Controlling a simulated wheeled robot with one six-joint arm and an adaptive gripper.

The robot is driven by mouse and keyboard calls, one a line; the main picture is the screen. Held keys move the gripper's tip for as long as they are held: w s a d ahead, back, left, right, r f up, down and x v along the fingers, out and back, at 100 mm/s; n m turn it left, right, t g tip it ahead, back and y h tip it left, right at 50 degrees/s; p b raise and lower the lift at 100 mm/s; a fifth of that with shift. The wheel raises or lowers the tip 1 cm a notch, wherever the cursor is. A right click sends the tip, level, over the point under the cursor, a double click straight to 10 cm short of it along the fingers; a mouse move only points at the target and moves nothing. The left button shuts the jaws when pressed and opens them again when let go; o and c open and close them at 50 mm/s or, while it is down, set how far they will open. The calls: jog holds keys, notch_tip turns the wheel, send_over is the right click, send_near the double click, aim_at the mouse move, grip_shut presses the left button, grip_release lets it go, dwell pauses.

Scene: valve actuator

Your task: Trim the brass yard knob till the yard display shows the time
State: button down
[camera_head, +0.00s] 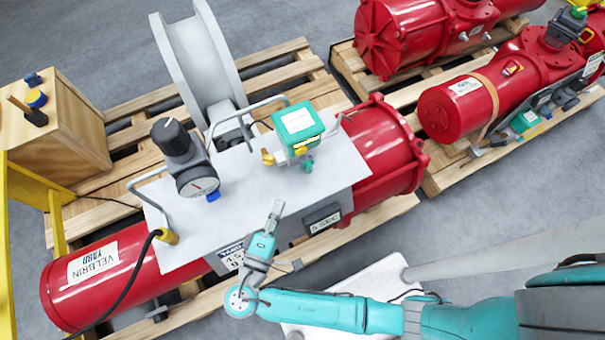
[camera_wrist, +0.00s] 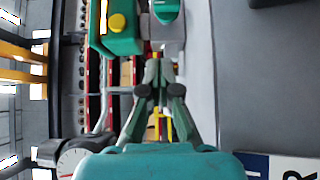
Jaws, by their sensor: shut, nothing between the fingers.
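A green box (camera_head: 298,125) stands on the white panel (camera_head: 250,195) of the red actuator, with a small brass-yellow knob (camera_head: 268,157) at its lower left. In the wrist view a round yellow knob (camera_wrist: 117,23) shows on a green box face, at upper left. A blue-and-white YARD display (camera_head: 233,257) sits on the panel's front side, partly covered by my arm; its figures are not fully readable. My gripper (camera_head: 277,207) is over the panel's front edge, shut and empty, apart from the brass knob. Its closed fingertips (camera_wrist: 158,66) point toward the gap beside the green box.
A plate reading "6 SEC" (camera_head: 325,219) sits right of the gripper. A black-knobbed regulator with gauge (camera_head: 197,184), curved metal handles and a black cable stand on the left. A large grey wheel (camera_head: 200,60) rises behind. More red actuators (camera_head: 460,105) lie on the right pallet.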

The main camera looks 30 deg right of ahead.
aim_at(305, 164)
jog(key=x, duration=0.7)
jog(key=shift+w+d, duration=0.2)
jog(key=shift+d, duration=2)
jog(key=shift+w, duration=0.15)
